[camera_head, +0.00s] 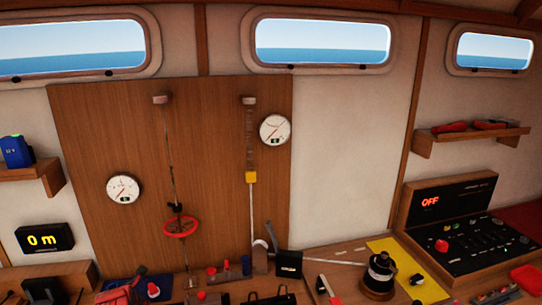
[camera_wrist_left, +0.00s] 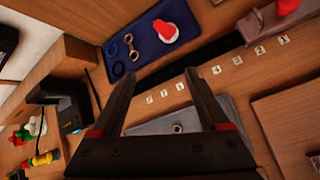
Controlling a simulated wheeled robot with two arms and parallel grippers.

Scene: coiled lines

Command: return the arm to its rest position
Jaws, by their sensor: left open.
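My left gripper (camera_wrist_left: 161,76) shows in the left wrist view, with its two dark fingers apart and nothing between them. It hangs above a wooden worktop that looks tilted in this view. A blue mat (camera_wrist_left: 150,38) with a red-and-white piece and small rings lies beyond the fingertips. A grey plate (camera_wrist_left: 180,126) with a small ring lies behind and below the fingers. I cannot make out either of my arms in the head view, and my right gripper is not in view.
A wooden board stands at the back with a red wheel (camera_head: 180,227) and two gauges (camera_head: 275,130). A black spool (camera_head: 379,274), a yellow mat (camera_head: 428,284) and a control panel reading OFF (camera_head: 462,235) are at the right. Small tools crowd the front.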

